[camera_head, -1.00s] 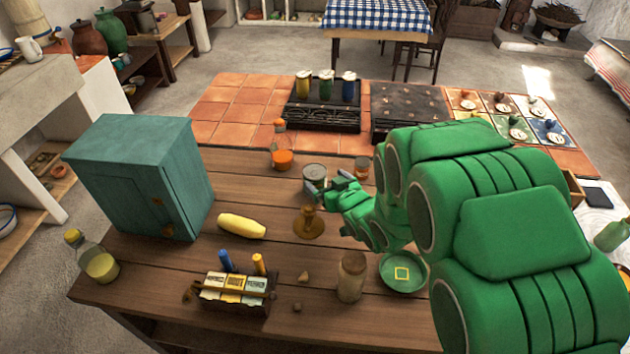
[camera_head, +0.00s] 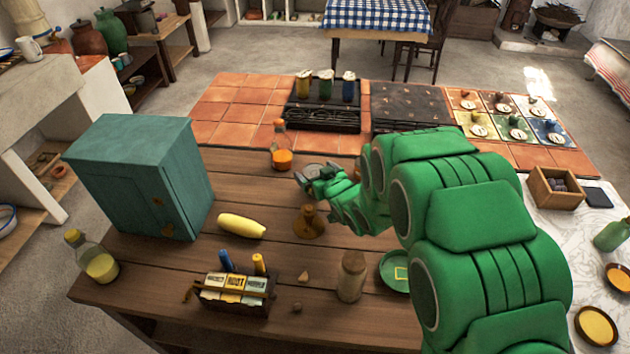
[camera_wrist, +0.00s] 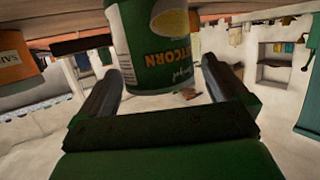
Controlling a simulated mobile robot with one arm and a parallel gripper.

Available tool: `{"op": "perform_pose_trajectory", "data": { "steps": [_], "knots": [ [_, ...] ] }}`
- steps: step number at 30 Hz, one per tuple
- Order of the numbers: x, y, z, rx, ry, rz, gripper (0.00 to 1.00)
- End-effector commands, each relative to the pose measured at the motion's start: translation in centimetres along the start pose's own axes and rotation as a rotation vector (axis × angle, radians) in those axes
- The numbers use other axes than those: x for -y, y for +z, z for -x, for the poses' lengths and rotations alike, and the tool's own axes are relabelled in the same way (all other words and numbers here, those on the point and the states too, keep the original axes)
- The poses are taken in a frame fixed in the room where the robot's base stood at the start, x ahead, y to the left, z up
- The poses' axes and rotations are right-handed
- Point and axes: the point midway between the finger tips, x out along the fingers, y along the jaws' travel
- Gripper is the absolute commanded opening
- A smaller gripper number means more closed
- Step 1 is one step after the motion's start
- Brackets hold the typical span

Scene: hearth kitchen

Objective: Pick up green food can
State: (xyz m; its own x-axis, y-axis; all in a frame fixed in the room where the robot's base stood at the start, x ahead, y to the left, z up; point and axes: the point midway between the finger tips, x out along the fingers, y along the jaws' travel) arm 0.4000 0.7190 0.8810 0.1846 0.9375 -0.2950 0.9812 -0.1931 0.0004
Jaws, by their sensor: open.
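The green food can (camera_wrist: 150,45) fills the top middle of the wrist view, with "TCORN" readable on its label; its upper part is cut off. In the head view a can's pale metal lid (camera_head: 318,170) shows near the far edge of the wooden table, its body mostly hidden by my gripper. My gripper (camera_head: 306,177) is open at that can. In the wrist view the can stands between the two spread fingers of my gripper (camera_wrist: 162,72), with a gap visible at the right finger. Whether the left finger touches it I cannot tell.
An orange bottle (camera_head: 281,155) stands left of the can. A brass-coloured object (camera_head: 309,224) is nearer on the wooden table (camera_head: 275,190). An orange container (camera_wrist: 15,62) shows at the wrist view's left. A teal cabinet (camera_head: 130,180) and yellow squash (camera_head: 241,226) are further left.

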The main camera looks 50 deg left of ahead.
Motion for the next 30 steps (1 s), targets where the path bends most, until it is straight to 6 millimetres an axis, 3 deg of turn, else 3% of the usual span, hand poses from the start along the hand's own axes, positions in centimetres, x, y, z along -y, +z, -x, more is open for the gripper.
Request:
{"op": "perform_pose_trajectory", "data": {
  "steps": [11,24,30],
  "knots": [
    [-0.08,0.02,-1.04,0.001,0.002,-0.001,1.00],
    [-0.08,0.02,-1.03,0.001,0.002,-0.001,0.33],
    [-0.08,-0.01,-1.03,0.000,0.002,-0.001,0.33]
  ]
}}
